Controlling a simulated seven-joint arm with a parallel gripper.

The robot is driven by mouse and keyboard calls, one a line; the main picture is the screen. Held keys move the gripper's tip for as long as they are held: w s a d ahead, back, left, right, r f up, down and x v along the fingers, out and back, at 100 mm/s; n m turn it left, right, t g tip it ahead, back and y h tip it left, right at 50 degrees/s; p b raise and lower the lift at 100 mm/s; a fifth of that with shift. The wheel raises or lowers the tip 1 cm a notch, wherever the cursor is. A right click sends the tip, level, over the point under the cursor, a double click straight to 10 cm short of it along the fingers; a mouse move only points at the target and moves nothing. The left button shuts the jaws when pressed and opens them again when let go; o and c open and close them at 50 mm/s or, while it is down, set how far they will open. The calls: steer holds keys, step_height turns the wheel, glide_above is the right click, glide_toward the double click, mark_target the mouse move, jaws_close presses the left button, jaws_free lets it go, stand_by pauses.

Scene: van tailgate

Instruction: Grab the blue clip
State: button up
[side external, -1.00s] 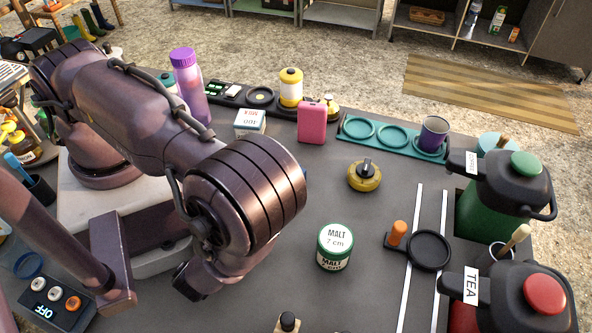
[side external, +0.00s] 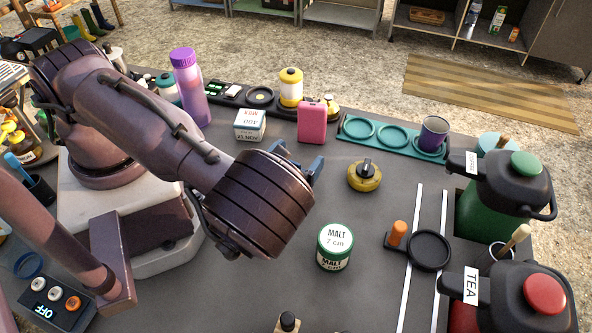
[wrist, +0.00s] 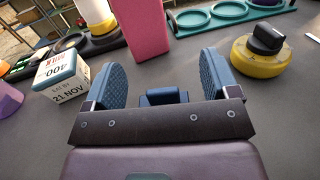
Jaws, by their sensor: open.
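My gripper (wrist: 161,75) is open in the wrist view, with its two dark blue pads wide apart. A small blue piece (wrist: 163,97), which looks like the blue clip, shows low between the pads, partly hidden by the gripper's crossbar. I cannot tell its full shape or whether the pads touch it; a gap shows on each side. In the side view my gripper (side external: 298,157) points away from the camera behind my wrist, with only its blue finger ends showing. I cannot make out the clip there.
A pink case (side external: 312,122) and a milk box (side external: 250,125) stand beyond the gripper. A yellow round pot with a black knob (side external: 364,175) is to the right. A green malt tin (side external: 335,247) stands nearer. The teal ring rack (side external: 375,134) lies at the back.

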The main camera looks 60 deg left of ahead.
steer(key=shift+w+a, duration=0.15)
steer(key=shift+w, duration=0.1)
steer(key=c, duration=1)
